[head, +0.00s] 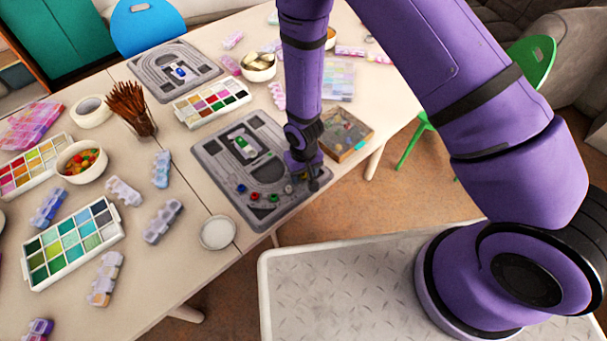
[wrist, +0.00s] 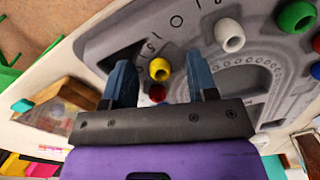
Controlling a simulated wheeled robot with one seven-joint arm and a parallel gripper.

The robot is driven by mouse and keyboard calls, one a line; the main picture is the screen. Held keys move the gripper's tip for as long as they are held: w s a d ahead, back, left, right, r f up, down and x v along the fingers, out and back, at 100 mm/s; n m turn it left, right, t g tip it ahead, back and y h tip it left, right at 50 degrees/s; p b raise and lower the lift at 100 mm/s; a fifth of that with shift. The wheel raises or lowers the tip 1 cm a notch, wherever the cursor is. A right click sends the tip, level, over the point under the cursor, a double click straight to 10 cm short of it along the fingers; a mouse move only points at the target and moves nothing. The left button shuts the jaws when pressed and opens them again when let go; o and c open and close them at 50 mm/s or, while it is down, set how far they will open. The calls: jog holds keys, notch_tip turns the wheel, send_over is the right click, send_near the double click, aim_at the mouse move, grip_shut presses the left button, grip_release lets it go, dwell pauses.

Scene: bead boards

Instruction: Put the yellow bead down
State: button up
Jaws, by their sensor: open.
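The yellow bead (wrist: 159,69) is in the wrist view, on the grey bead board (wrist: 130,48) near its edge. My gripper (wrist: 161,77) is open, with one dark blue finger on each side of the bead and a visible gap to both. A red bead (wrist: 157,92) shows just below the yellow one, partly hidden by the gripper body. A white bead (wrist: 229,35) and a green bead (wrist: 296,16) sit to the right. In the head view my gripper (head: 305,178) is low over the right corner of the near board (head: 215,165), and mostly hides the yellow bead.
A wooden box (head: 345,135) stands close to the right of the board. A paint palette (head: 212,102) and a second board (head: 150,85) lie behind it. A round white lid (head: 217,232) is at the table's front edge.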

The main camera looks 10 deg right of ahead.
jog(key=shift+c, duration=0.2)
grip_shut()
jog(key=shift+r, duration=0.2)
